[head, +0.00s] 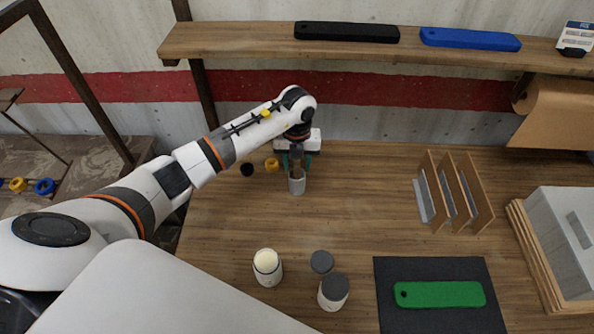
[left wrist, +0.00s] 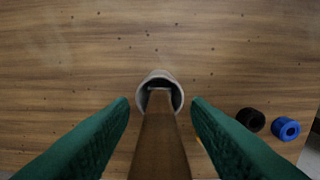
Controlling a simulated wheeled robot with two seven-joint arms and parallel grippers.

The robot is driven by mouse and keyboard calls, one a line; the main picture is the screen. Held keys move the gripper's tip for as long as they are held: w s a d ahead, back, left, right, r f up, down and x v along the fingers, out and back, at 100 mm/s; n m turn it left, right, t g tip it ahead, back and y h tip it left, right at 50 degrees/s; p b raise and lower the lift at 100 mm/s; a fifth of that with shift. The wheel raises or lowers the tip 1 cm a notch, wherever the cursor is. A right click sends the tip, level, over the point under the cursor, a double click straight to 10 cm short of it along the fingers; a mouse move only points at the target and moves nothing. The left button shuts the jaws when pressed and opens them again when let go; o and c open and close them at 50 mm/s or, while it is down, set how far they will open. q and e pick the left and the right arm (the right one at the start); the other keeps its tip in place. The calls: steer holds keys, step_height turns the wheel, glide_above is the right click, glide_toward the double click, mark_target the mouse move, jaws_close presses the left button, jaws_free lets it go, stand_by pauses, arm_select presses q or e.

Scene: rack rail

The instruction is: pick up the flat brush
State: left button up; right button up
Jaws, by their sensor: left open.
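The flat brush (left wrist: 160,140) stands in a light grey cup (head: 297,185), its brown wooden handle pointing up toward the left wrist camera. The cup's rim (left wrist: 141,97) shows around the handle in the left wrist view; the bristles are hidden inside. My left gripper (head: 297,161) is above the cup at the back of the table. Its green fingers (left wrist: 160,110) are open, one on each side of the handle, with a visible gap on both sides. In the head view the gripper covers most of the handle. My right gripper is not in view.
A black ring (head: 247,170) and a yellow ring (head: 272,165) lie left of the cup. A cream-topped jar (head: 267,268), grey-lidded jar (head: 333,292) and dark mat (head: 440,268) with a green bar (head: 440,294) are in front. Wooden dividers (head: 467,195) stand right. A shelf (head: 240,42) runs behind.

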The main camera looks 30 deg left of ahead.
arm_select(q)
jaws_close()
steer(key=shift+r, duration=0.2)
